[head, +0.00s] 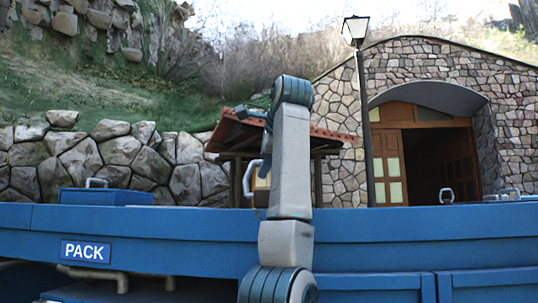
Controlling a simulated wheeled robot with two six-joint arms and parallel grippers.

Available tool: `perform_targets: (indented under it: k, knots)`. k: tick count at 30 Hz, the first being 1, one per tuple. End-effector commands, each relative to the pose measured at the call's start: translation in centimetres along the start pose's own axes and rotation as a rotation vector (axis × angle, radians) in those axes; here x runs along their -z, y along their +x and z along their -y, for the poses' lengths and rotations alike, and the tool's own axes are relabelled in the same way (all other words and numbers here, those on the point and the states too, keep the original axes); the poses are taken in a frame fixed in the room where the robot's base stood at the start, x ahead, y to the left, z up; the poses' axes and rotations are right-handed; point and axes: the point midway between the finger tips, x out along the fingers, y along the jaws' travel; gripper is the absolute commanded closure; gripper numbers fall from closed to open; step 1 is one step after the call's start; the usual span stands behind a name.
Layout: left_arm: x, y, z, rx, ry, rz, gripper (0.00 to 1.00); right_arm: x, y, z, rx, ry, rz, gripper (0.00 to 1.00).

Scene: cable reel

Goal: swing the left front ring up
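A pale ring-like handle (248,181) shows just left of my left arm, in front of the tiled-roof shelter, partly hidden by the arm. It looks upright and slightly tilted. My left arm rises through the middle of the view. The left gripper (264,168) is mostly hidden behind the arm, close to the middle ring; whether it touches the ring cannot be told. My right gripper is out of view.
A wide blue structure (150,230) with a PACK label (86,251) crosses the front. A blue box (105,197) sits behind its rim at the left. A lamp post (362,110) and a stone building (430,75) with wooden doors stand beyond.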

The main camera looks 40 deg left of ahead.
Motion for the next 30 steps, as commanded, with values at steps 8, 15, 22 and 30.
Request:
perform_targets:
  k: [8,15,22,30]
  knots:
    - [0.1,-3.4,-0.4,0.002,0.001,-0.002,0.65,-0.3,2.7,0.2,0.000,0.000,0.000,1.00]
    - [0.1,-7.5,-0.3,0.001,0.002,-0.001,0.65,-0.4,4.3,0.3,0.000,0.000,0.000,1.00]
    - [0.1,-10.0,-0.1,0.000,0.001,0.000,0.65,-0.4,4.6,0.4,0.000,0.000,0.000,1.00]
    - [0.1,-10.5,-0.1,-0.001,0.000,0.001,0.65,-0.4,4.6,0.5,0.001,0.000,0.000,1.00]
